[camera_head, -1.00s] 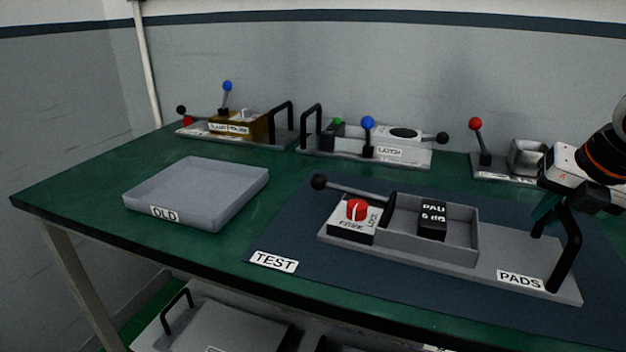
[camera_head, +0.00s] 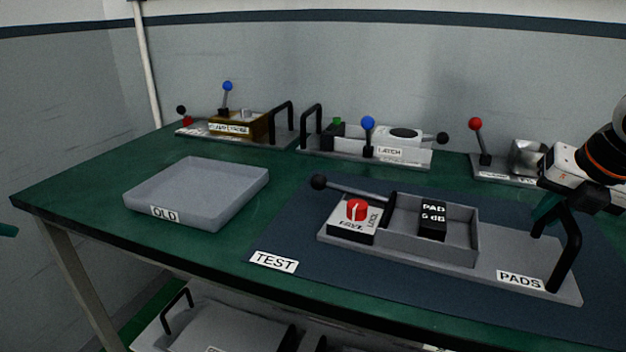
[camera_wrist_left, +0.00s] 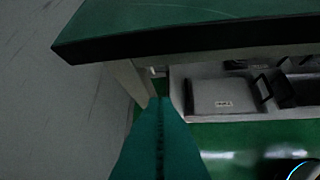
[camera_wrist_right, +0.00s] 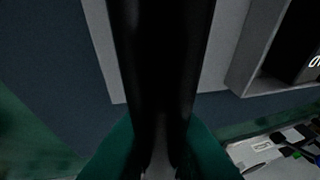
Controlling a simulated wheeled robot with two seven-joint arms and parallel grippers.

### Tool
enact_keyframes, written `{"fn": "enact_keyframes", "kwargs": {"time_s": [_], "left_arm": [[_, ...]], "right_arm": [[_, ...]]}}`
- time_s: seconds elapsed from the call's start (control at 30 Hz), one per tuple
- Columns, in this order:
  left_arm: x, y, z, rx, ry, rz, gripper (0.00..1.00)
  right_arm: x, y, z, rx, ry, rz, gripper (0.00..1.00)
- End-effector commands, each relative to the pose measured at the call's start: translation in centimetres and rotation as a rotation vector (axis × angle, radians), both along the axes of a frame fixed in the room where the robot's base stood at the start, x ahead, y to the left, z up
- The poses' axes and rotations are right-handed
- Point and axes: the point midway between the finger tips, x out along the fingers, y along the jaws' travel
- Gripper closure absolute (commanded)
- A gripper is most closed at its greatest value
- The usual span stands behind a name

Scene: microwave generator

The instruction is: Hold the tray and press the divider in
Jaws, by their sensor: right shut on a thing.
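The grey tray labelled PADS (camera_head: 508,258) lies on the dark blue TEST mat. A black block marked PAD 6 dB (camera_head: 432,221) stands in its walled pocket (camera_head: 460,252); no other piece that could be the divider shows. Left of the pocket is a block with a red knob (camera_head: 356,209) and LOCK lettering, with a black-balled lever (camera_head: 319,182) behind. My right gripper (camera_head: 546,208) is shut on the tray's black handle (camera_head: 572,250), which fills the middle of the right wrist view (camera_wrist_right: 165,60). My left gripper (camera_wrist_left: 160,105) is shut and empty off the table's left end; its tip shows at the head view's edge (camera_head: 8,230).
A grey bin labelled OLD (camera_head: 235,205) stands at the left of the green table. Fixtures with levers line the back, including the LATCH one (camera_head: 415,157). A shelf below holds a handled grey plate (camera_head: 225,330). Bare tabletop lies in front of the bin.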

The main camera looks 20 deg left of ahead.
Motion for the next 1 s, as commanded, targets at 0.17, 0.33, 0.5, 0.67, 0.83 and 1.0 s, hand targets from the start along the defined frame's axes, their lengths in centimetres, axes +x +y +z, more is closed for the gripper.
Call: {"fn": "enact_keyframes", "kwargs": {"time_s": [0.17, 0.33, 0.5, 0.67, 0.83, 1.0], "left_arm": [[1.2, 0.8, 7.9, 0.059, -0.172, -0.054, 1.00], [2.7, 2.0, 14.0, 0.177, -0.319, -0.058, 1.00], [5.3, 5.2, 16.7, 0.430, -0.394, 0.043, 1.00], [8.2, 6.9, 18.1, 0.707, -0.414, 0.112, 1.00], [11.8, 6.0, 21.2, 1.059, -0.461, 0.121, 1.00], [15.9, 1.6, 25.1, 1.434, -0.545, 0.054, 1.00]], "right_arm": [[-0.2, 0.2, -0.6, -0.005, 0.013, 0.006, 1.00], [-0.2, 0.2, -0.7, -0.005, 0.013, 0.006, 1.00], [-0.2, 0.2, -0.7, -0.005, 0.014, 0.006, 1.00], [-0.2, 0.2, -0.7, -0.005, 0.014, 0.006, 1.00], [-0.2, 0.2, -0.7, -0.005, 0.014, 0.006, 1.00], [-0.2, 0.2, -0.7, -0.005, 0.014, 0.006, 1.00]]}}
